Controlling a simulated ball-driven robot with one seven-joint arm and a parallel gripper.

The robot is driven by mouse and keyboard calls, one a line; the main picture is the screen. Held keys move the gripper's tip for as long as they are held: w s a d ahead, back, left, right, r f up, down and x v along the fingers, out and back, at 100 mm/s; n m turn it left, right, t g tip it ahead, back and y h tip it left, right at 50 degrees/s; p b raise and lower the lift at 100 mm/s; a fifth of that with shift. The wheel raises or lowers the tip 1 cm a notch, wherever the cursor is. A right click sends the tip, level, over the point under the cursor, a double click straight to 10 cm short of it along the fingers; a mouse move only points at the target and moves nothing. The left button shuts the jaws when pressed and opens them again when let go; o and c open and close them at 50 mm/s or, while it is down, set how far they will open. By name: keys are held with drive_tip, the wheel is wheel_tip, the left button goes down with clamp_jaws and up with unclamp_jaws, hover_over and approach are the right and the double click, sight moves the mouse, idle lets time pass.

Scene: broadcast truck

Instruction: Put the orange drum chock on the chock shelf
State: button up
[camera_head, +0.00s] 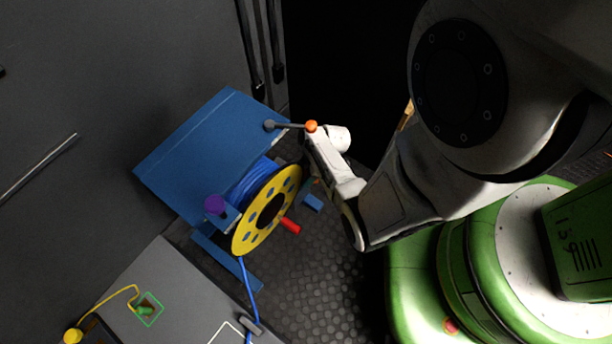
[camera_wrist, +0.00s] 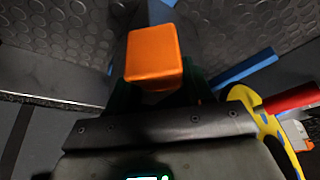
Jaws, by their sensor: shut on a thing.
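The orange drum chock (camera_wrist: 153,52) fills the upper middle of the wrist view as a block with a flat face. My gripper (camera_wrist: 158,90) is shut on it; the dark fingers show on either side, partly hidden. In the head view my arm reaches down to the right of the cable reel (camera_head: 263,208); its fingers and the chock cannot be made out clearly there. I cannot tell for certain which blue surface is the chock shelf. A large blue panel (camera_head: 195,150) lies behind the reel, and a small blue block (camera_head: 313,202) is by its right side.
The reel has a yellow flange, blue cable and a red handle (camera_head: 290,226), which also shows in the wrist view (camera_wrist: 292,98). A grey case (camera_head: 175,290) stands at lower left. Studded floor is open below.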

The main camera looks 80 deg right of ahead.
drive_tip(key=shift+f, duration=0.15)
drive_tip(key=o, duration=1.1)
